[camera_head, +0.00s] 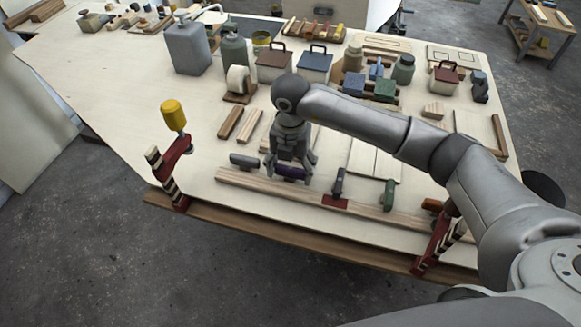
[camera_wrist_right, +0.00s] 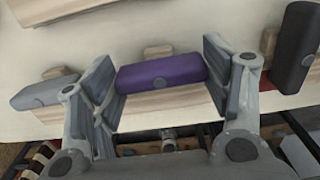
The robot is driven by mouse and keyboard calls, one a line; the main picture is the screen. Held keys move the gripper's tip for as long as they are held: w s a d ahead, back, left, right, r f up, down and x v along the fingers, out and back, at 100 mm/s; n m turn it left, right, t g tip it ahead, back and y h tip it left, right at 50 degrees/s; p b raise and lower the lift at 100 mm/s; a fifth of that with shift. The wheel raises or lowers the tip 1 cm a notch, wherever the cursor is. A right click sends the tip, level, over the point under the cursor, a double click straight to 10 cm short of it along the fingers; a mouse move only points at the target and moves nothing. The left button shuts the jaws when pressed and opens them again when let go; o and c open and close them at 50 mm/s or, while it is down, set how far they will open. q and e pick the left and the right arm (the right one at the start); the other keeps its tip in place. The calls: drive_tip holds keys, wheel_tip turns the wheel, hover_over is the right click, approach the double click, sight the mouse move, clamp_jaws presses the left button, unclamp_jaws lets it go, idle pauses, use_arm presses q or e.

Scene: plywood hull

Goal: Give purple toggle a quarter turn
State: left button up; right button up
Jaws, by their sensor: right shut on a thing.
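The purple toggle (camera_head: 291,174) is mounted on a long pale wooden strip near the front of the table. In the right wrist view the toggle (camera_wrist_right: 160,74) lies nearly lengthwise across the picture, along the strip. My right gripper (camera_wrist_right: 161,86) has one finger pad at each end of it and is shut on it. In the head view my right gripper (camera_head: 291,168) reaches down over the toggle and partly hides it. My left gripper is not in view.
A grey toggle (camera_head: 244,161) sits left of the purple one. A dark toggle (camera_head: 338,183) on a red patch and a green toggle (camera_head: 388,194) sit to the right. Red clamps (camera_head: 174,160) stand at the table edge. Jugs and boxes crowd the back.

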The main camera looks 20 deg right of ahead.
sight(290, 168)
drive_tip(key=o, duration=1)
drive_tip(key=shift+r, duration=0.1)
wheel_tip(290, 168, up, 12)
idle(0.6)
